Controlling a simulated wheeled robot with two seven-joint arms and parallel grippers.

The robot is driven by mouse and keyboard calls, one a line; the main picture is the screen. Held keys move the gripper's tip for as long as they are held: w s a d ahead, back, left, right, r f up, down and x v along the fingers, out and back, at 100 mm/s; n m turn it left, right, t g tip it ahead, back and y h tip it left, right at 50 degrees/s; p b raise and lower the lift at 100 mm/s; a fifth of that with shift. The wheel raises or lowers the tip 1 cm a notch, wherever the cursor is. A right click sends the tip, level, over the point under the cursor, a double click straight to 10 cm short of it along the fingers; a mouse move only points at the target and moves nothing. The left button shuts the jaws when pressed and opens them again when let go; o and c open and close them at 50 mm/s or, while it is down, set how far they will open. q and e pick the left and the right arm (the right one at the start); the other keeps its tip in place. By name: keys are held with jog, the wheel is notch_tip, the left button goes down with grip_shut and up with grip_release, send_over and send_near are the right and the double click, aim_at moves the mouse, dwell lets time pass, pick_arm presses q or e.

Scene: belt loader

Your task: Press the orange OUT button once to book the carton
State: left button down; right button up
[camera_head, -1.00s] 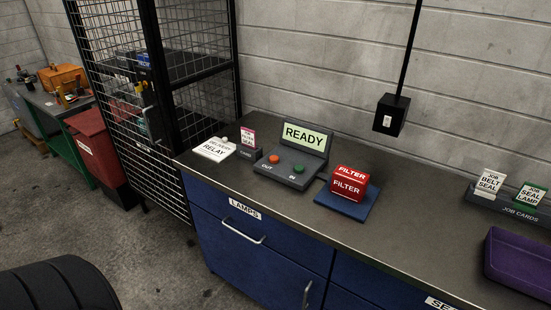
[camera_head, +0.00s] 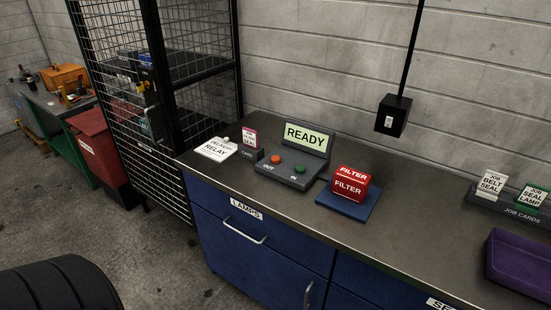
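The orange OUT button (camera_head: 276,159) is on the left of a dark grey console (camera_head: 289,174) on the bench top. The console's screen (camera_head: 307,136) reads READY. A red carton labelled FILTER (camera_head: 350,184) sits on a blue pad (camera_head: 347,203) just right of the console. Neither of my grippers shows in the head view, and nothing covers the buttons.
A delivery relay card (camera_head: 215,150) and a small card stand (camera_head: 249,143) are left of the console. A job card holder (camera_head: 510,211) and a purple tray (camera_head: 520,262) are at the right. A mesh cage (camera_head: 120,70) stands left of the bench. The bench between pad and tray is clear.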

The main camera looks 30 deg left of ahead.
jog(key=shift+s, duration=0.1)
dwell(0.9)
